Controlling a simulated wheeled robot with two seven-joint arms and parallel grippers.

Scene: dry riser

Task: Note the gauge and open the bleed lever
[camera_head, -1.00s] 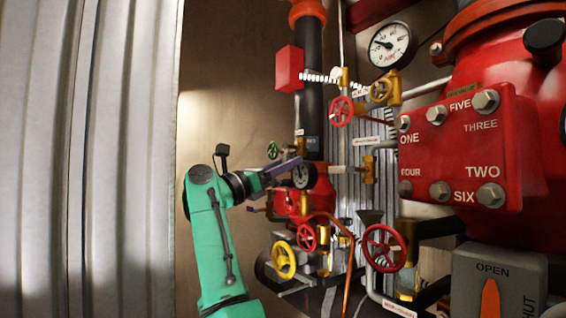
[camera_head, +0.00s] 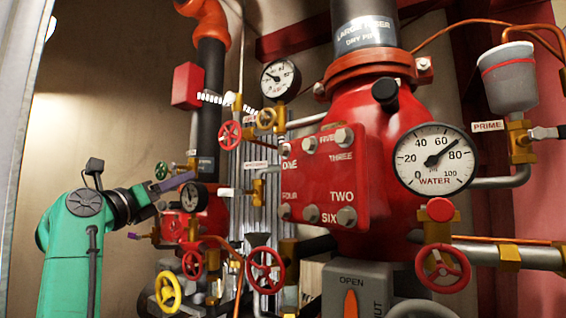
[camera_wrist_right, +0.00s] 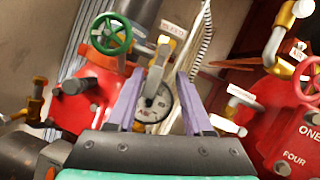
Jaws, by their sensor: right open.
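My right gripper (camera_head: 172,208) is open, with purple fingers spread, at the left of the head view. It faces a small round gauge (camera_head: 194,196) on the red pipework. In the right wrist view this gauge (camera_wrist_right: 152,104) shows between and beyond the fingers (camera_wrist_right: 163,76); I cannot tell whether they touch it. Above it is a brass fitting with a grey lever-like part (camera_wrist_right: 155,76), beside a small tag (camera_wrist_right: 172,29) that seems to read BLEED. A large WATER gauge (camera_head: 432,165) has its needle between 60 and 80. A smaller white gauge (camera_head: 281,78) is further back. My left gripper is out of view.
A green handwheel (camera_wrist_right: 110,34) is close to the fingers. Red handwheels (camera_head: 265,270), a yellow handwheel (camera_head: 168,291) and a copper pipe (camera_head: 240,262) crowd below. A big red valve body (camera_head: 377,193) fills the middle right. Free space lies left, before the plain wall (camera_head: 100,125).

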